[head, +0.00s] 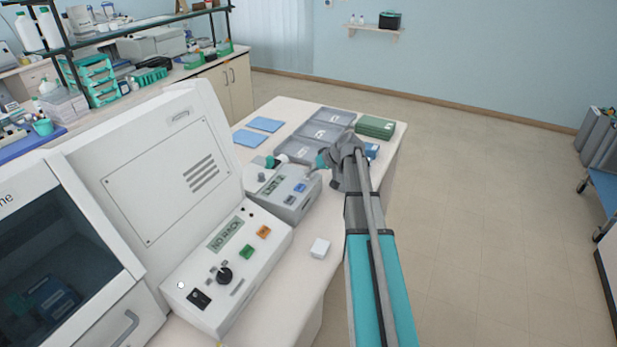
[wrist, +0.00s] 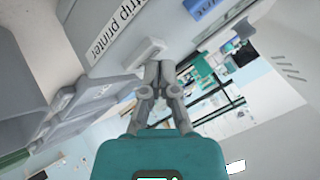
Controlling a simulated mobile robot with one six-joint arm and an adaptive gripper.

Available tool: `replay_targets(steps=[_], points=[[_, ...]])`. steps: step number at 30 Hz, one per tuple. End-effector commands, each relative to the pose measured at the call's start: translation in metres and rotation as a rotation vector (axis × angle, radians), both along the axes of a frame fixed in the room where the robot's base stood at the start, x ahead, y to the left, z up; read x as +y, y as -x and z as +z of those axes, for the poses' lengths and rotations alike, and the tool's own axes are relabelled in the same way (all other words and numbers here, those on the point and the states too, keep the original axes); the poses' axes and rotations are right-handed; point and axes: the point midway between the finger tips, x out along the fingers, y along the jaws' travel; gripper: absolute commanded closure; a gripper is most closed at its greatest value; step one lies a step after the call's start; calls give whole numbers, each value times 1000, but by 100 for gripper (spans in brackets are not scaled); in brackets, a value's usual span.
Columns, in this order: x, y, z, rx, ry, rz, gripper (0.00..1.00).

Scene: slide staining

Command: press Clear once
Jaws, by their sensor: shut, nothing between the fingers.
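The strip printer (head: 284,191) is a small grey box with a little display, a blue button (head: 300,187) and a greyer button (head: 290,200) on top. I cannot read which button is Clear. In the wrist view the printer's face (wrist: 125,32) carries the words "strip printer", with a blue patch (wrist: 200,8) at the top. My gripper (head: 312,171) is at the printer's far right end in the head view. In the wrist view my gripper (wrist: 158,66) is shut and empty, its tips close to a pale ledge (wrist: 144,53) on the printer; I cannot tell if they touch.
A large white machine (head: 233,262) with a "NO RACK" display, green and orange buttons and a black knob stands to the left. Grey trays (head: 322,132), blue pads (head: 265,124) and a green stack (head: 375,127) lie beyond.

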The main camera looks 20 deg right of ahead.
Motion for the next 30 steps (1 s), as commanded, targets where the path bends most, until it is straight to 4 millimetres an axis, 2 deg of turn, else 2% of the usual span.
replay_targets(steps=[21,30], points=[[0,0,-4,1,0,1,100],[1,0,4,0,1,1,100]])
